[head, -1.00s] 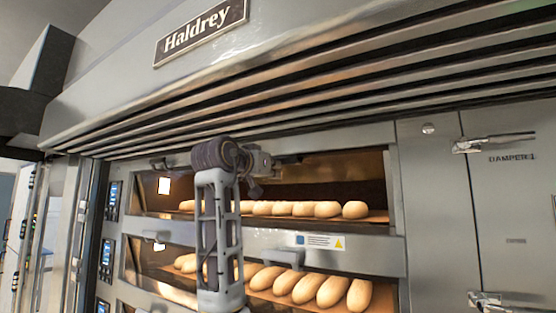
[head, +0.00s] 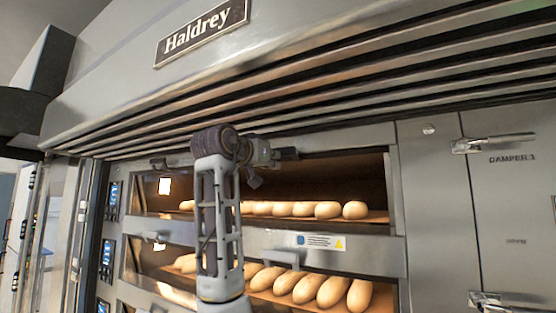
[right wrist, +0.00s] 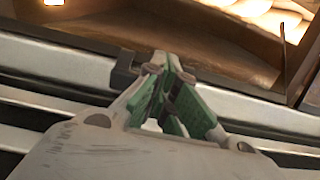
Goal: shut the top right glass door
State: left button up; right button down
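The top right glass door (head: 345,165) is at the upper deck of the oven, where several loaves show on the right. Its glass is hard to make out, and I cannot tell its exact angle. A dark handle bar (head: 288,153) is at the top edge of this opening. My right gripper (head: 278,156) is at this bar, partly hidden by its own wrist. In the right wrist view the green-padded fingers (right wrist: 168,68) come together at the tips, close to a dark bar (right wrist: 124,74) on a steel edge. I cannot see the bar between them. My left gripper is not in view.
A steel hood with ridged slats (head: 330,95) overhangs the doors closely. Below is a second deck with loaves (head: 310,288) and a handle (head: 288,258) jutting out. A latched damper panel (head: 505,200) is at the right. Control screens (head: 108,250) are at the left.

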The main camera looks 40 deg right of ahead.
jog(key=shift+w+d, duration=0.15)
jog(key=shift+d, duration=0.5)
jog(key=shift+a, duration=0.1)
jog(key=s+a+f+b, duration=0.2)
jog(key=a, duration=0.5)
jog(key=shift+f, duration=0.25)
dwell(0.5)
jog(key=shift+d, duration=0.15)
jog(key=shift+f, duration=0.1)
dwell(0.9)
